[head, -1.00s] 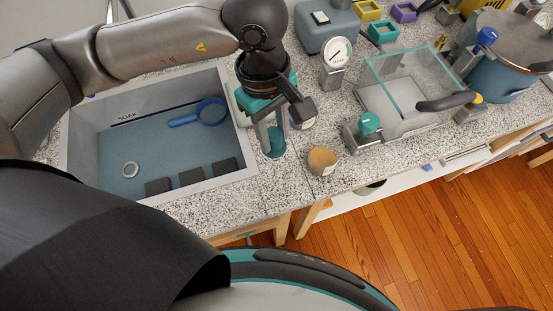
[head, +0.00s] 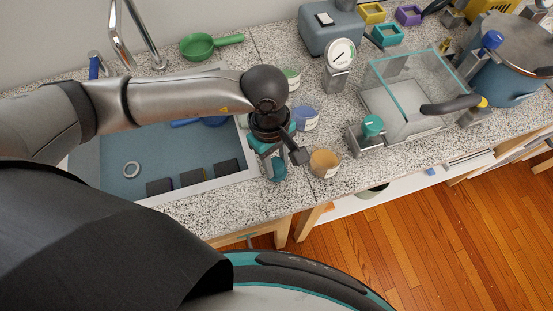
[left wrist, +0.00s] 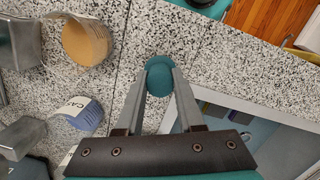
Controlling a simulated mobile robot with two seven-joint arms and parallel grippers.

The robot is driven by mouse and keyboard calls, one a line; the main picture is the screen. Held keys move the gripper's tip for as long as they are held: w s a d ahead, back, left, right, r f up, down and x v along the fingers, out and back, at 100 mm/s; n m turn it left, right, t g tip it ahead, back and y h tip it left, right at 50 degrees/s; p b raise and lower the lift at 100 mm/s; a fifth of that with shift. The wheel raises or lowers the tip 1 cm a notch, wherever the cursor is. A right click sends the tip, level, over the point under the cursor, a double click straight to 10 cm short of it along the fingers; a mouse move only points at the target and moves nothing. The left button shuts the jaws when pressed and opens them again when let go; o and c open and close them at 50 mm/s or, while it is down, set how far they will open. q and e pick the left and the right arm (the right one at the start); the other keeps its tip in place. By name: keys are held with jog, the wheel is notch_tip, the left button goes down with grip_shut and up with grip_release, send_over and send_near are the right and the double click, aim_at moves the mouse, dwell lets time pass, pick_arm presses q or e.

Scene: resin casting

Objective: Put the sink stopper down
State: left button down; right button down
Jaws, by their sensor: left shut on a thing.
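The sink stopper, a teal round piece, shows in the head view (head: 278,174) and in the left wrist view (left wrist: 159,67). My left gripper (head: 275,163) is shut on it, its two grey fingers pinching the stopper at their tips. In the left wrist view the fingertips (left wrist: 159,88) are on either side of it. It is over the speckled counter just right of the sink (head: 215,183). I cannot tell whether its underside touches the counter. My right gripper is not in view.
A tan cup (head: 325,163) stands close right of the gripper, with a blue cup (head: 305,119) behind it. A glass box (head: 420,85) stands to the right. Counter in front is clear.

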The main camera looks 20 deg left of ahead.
pick_arm(q)
jog(key=shift+f, duration=0.1)
jog(key=shift+f+b, duration=0.15)
jog(key=shift+b, duration=0.15)
jog(key=c, duration=0.5)
grip_release()
jog(key=shift+r, duration=0.25)
jog(key=r, duration=0.4)
jog(key=a+r, duration=0.1)
jog(key=r, duration=0.7)
jog(key=shift+w+a+p, duration=0.15)
jog(key=shift+w+p, duration=0.2)
jog(key=shift+p, duration=0.05)
